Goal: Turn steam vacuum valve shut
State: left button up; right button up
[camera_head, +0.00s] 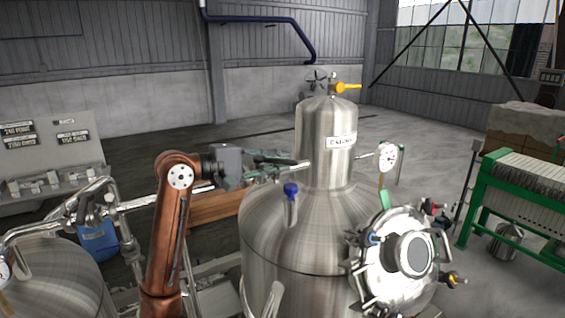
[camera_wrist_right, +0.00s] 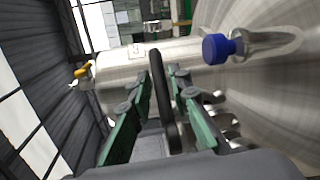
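My right gripper (camera_head: 268,170) is at the end of the copper-coloured arm, left of the upper part of the steel tank (camera_head: 280,228). In the right wrist view my right gripper (camera_wrist_right: 162,76) has its green-grey fingers apart, on either side of a dark bar or wheel rim (camera_wrist_right: 160,85). I see narrow gaps and no clear contact. I cannot tell which valve this dark part belongs to. A yellow valve handle (camera_head: 347,87) sits on top of the tank; it also shows in the right wrist view (camera_wrist_right: 82,72). My left gripper is not in view.
A blue knob (camera_head: 291,190) stands on the tank's shoulder, near the right gripper. A gauge (camera_head: 386,157) and a round hatch (camera_head: 407,256) are on the tank's right side. A second tank (camera_head: 58,285) and pipes are at left. A green-framed press (camera_head: 525,190) stands at right.

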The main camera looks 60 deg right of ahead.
jog(key=v, duration=1.1)
jog(key=shift+c, duration=0.6)
